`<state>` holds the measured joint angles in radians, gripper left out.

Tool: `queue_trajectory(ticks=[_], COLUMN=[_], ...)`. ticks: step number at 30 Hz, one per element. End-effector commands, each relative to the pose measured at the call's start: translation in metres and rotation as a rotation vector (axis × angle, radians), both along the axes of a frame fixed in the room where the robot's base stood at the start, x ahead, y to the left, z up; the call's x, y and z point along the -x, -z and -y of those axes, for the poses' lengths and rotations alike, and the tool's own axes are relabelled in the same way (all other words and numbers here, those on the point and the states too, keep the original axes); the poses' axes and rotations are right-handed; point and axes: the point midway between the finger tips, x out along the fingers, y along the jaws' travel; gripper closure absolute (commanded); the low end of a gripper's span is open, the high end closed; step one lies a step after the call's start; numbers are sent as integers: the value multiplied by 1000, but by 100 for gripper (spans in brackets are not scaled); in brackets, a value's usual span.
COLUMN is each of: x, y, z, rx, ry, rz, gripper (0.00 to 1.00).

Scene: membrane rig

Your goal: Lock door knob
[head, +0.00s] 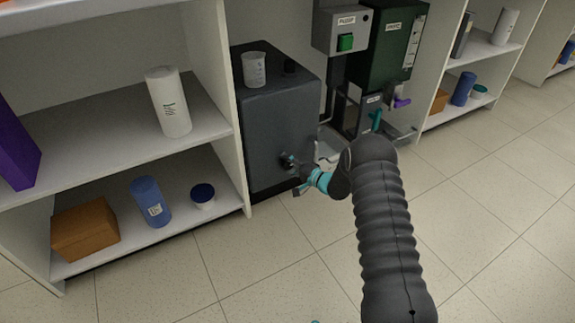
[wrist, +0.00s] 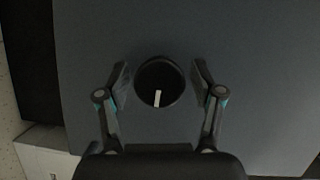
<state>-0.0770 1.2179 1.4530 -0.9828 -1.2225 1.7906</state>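The door knob (wrist: 160,82) is a round black knob with a white mark on the dark grey cabinet door (head: 272,140). In the wrist view the white mark points down in the picture. My gripper (wrist: 161,80) has its two fingers on either side of the knob, with narrow gaps visible between the fingers and the knob. The gripper is open. In the head view my gripper (head: 290,162) is at the cabinet front, and it largely hides the knob there.
White shelves (head: 226,90) with bottles and boxes stand to the left. A green unit (head: 388,45) and grey pump box (head: 341,27) are behind to the right. Tiled floor (head: 500,220) is clear in front.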

Motion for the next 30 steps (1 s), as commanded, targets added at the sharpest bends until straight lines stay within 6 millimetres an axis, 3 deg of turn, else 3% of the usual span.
queue_trajectory(ticks=[12, 30], x=[5, 60], y=[0, -7], z=[5, 90], rx=[1, 1], ry=[-2, 0], rz=[-1, -2], gripper=[28, 28])
